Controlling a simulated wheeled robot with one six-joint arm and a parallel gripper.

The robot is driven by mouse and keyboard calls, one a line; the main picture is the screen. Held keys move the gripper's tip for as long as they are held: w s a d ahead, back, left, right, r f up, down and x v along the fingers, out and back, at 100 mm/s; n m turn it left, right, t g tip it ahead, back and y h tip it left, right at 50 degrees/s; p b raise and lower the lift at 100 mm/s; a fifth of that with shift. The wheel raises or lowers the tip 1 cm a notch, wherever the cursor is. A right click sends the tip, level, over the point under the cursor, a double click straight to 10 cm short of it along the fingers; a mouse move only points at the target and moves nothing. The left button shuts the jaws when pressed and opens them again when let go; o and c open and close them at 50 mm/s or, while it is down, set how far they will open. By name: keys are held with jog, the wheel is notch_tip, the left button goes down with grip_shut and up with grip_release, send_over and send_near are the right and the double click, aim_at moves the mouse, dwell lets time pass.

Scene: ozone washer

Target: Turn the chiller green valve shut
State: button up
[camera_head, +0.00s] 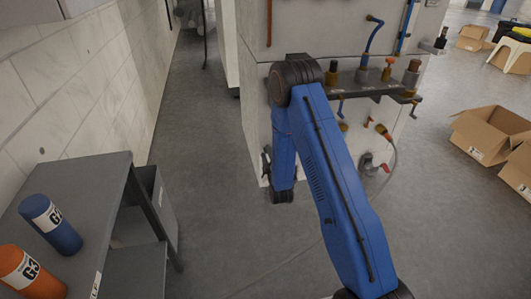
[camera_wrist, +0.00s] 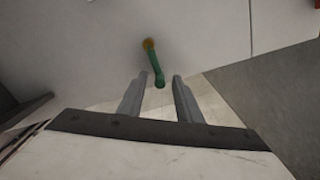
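In the wrist view a green valve handle (camera_wrist: 156,66) with a brassy round end (camera_wrist: 149,44) sits on a pale panel. The handle points down and slightly right. My gripper (camera_wrist: 161,82) is open, with its two grey fingers apart. The lower end of the handle shows in the gap between the fingertips; I cannot tell whether it is touched. In the head view my gripper (camera_head: 281,196) is small and dark, low by the left side of the pale machine (camera_head: 257,100). The green valve cannot be made out there.
A dark shelf with fittings (camera_head: 365,84) juts from the machine. A grey table (camera_head: 75,175) with a blue cylinder (camera_head: 50,224) and an orange cylinder (camera_head: 30,272) stands at left. Open cardboard boxes (camera_head: 488,136) lie at right. The floor between table and machine is clear.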

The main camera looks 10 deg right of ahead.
jog(key=shift+w, duration=1)
grip_shut()
